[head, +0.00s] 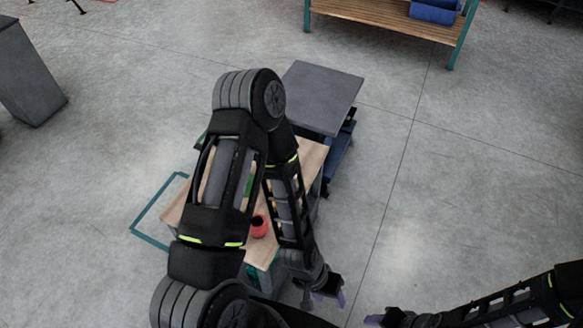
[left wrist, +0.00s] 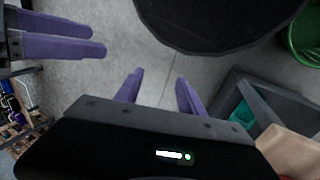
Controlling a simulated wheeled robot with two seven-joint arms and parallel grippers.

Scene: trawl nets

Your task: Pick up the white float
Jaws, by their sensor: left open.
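I cannot make out a white float in either view; my left arm covers much of the wooden-topped table (head: 177,213). My left gripper (head: 330,297) hangs beyond the table's near right corner, over bare floor. In the left wrist view its two purple fingers (left wrist: 160,76) stand apart with only floor between them, so it is open and empty. My right gripper (head: 375,319) is at the bottom, right of the left one. Its purple fingers also show at the left of the left wrist view (left wrist: 75,37), where their gap is unclear.
A red round object (head: 259,228) sits on the wooden top. A dark grey flat-topped stand (head: 325,92) is behind it. A grey box (head: 28,75) stands far left, a wooden bench (head: 390,18) at the back. A green bucket (left wrist: 300,43) shows in the wrist view. Floor at right is clear.

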